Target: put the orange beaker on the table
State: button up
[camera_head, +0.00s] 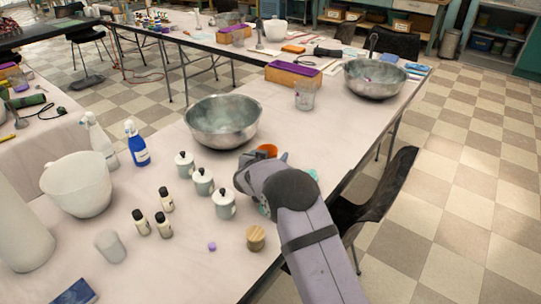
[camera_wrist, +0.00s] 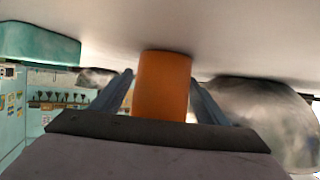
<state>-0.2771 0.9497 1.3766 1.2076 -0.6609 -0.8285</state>
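The orange beaker (camera_head: 267,149) shows in the head view just beyond my gripper (camera_head: 258,160), which hides most of it. In the wrist view the orange beaker (camera_wrist: 162,88) stands between the two fingers of my gripper (camera_wrist: 161,76). The fingertips lie close against both its sides, and my gripper looks shut on it. The pale table (camera_head: 322,125) is under it; its surface fills the top of the wrist view, which looks upside down. I cannot tell whether the beaker touches the table or hangs slightly above it.
A metal bowl (camera_head: 222,122) stands left of and beyond my gripper. Several lidded white jars (camera_head: 203,182) stand close on the left. A wooden-topped jar (camera_head: 256,238) is nearer the front. A glass beaker (camera_head: 305,97) and another bowl (camera_head: 375,79) stand farther back. The table edge and a black chair (camera_head: 385,195) are right.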

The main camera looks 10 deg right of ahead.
jog(key=shift+r, duration=0.1)
jog(key=shift+s+a+r, duration=0.2)
jog(key=shift+s, duration=0.15)
jog(key=v, duration=1.1)
jog(key=shift+r, duration=0.1)
